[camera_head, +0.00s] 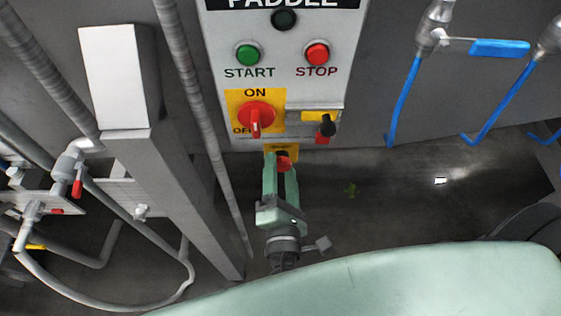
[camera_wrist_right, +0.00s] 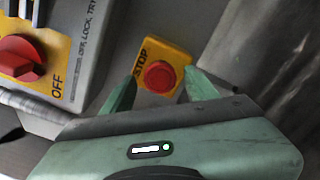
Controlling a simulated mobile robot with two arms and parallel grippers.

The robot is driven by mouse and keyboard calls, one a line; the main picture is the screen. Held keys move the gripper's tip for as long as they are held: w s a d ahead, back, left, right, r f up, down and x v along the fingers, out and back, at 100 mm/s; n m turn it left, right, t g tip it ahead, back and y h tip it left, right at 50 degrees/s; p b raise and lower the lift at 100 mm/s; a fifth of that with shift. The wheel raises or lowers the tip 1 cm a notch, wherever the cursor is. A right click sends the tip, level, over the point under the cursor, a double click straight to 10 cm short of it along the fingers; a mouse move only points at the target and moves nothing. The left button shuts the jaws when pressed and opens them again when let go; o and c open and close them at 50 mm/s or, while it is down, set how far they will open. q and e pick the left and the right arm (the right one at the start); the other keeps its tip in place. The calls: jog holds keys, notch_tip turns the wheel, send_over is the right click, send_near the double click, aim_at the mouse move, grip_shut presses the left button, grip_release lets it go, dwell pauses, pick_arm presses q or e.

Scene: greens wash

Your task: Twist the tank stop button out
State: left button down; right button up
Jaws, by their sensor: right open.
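The red tank stop button (camera_wrist_right: 160,77) sits on a small yellow box (camera_wrist_right: 174,52) marked STOP in the right wrist view. In the head view the red button (camera_head: 283,163) shows on its yellow box (camera_head: 280,149), just below the control panel. My right gripper (camera_head: 281,165) is open, pale green, and reaches up to the button from below. In the right wrist view its two fingertips (camera_wrist_right: 160,88) stand on either side of the button with a gap around it. I cannot tell how deep the fingers reach. My left gripper is not in view.
The PADDLE panel above has a green START button (camera_head: 247,55), a red STOP button (camera_head: 317,54) and a red ON/OFF rotary switch (camera_head: 256,116). A grey post (camera_head: 185,200) stands at left; blue-handled valves (camera_head: 499,48) are at right.

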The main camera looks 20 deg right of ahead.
jog(key=shift+w+d, duration=0.15)
jog(key=shift+w, duration=0.25)
grip_shut()
